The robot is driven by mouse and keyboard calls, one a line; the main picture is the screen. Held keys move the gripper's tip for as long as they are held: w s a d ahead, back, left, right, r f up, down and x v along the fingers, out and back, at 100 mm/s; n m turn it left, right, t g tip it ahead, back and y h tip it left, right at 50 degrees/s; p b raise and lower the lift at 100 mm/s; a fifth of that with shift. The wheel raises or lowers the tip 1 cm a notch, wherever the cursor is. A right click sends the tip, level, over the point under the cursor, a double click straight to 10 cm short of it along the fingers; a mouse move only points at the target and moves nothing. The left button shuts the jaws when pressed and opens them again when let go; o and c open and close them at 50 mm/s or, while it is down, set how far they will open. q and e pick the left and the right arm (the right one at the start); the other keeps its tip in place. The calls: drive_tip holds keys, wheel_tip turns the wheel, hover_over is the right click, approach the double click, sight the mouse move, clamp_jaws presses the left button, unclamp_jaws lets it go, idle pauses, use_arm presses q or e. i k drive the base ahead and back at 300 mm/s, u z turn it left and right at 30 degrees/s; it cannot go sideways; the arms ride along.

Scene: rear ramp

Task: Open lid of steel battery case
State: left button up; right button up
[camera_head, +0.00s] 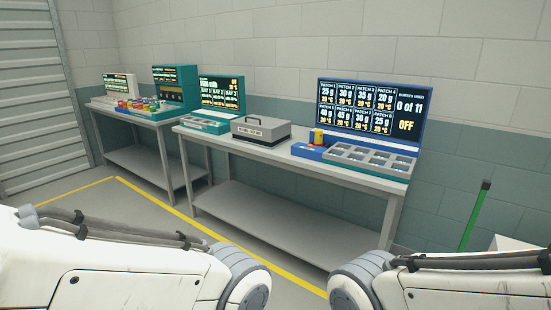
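The steel battery case (261,130) is a grey box on the nearer workbench (305,166), between a teal device and a blue tray unit. Its lid looks closed, and a dark panel with light marks shows on its front. My two arms show only as white links at the bottom left and bottom right. Both grippers are outside the picture. The case stands well away from my visible arm links, across the floor.
A teal bay device (221,94) stands left of the case. A blue display (372,108) with a tray of compartments (370,160) stands right. A second bench (145,116) stands farther left. A green pole (474,215) leans at right. Yellow-lined floor lies before the benches.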

sight(270, 130)
drive_tip(key=u, duration=0.65)
drive_tip(key=i, duration=1.7)
drive_tip(key=u, duration=0.15)
drive_tip(key=i, duration=2.05)
drive_tip(key=z, duration=0.45)
